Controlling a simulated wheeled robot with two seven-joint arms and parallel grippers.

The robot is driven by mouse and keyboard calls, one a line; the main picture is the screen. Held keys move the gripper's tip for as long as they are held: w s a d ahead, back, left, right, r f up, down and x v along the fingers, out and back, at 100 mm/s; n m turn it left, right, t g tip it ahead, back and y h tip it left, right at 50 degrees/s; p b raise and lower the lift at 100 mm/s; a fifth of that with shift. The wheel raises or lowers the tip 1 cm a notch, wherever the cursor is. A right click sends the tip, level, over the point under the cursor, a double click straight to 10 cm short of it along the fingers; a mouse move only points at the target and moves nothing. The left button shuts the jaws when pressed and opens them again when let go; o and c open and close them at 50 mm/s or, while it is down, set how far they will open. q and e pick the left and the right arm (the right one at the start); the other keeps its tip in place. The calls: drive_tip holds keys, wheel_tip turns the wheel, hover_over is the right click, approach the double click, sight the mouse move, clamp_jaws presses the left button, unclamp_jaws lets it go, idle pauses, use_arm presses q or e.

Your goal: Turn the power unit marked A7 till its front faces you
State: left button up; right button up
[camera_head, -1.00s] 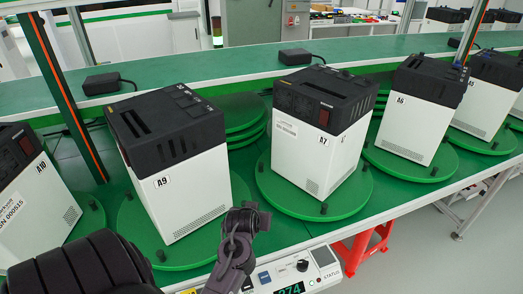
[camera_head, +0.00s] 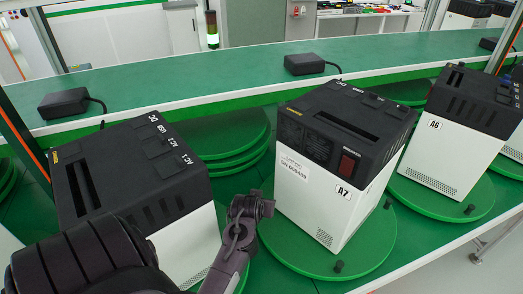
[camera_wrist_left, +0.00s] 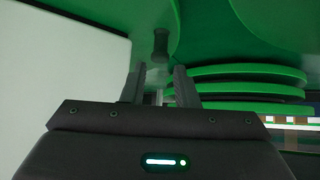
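The power unit A7 (camera_head: 318,195) is a white box with a black top. It stands right of centre in the head view on a green turntable (camera_head: 375,255) with small black pegs (camera_head: 338,267). Its left visible face carries a serial label, a red switch, a vent and the A7 label. My left gripper (camera_head: 252,203) is just left of that turntable. In the left wrist view the two fingers (camera_wrist_left: 161,85) are apart, with a dark peg (camera_wrist_left: 161,45) beyond the gap between them. I cannot tell whether they touch it. My right gripper is not in view.
Unit A9 (camera_head: 135,175) stands close on the left, partly behind my left arm. Unit A6 (camera_head: 450,130) stands at the right. Stacked green discs (camera_head: 235,150) lie between A9 and A7. Black adapters (camera_head: 305,64) sit on the green shelf behind.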

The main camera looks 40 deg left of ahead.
use_arm(q)
drive_tip(key=x, duration=0.5)
drive_tip(key=shift+a+f, duration=0.1)
drive_tip(key=shift+f, duration=0.1)
clamp_jaws()
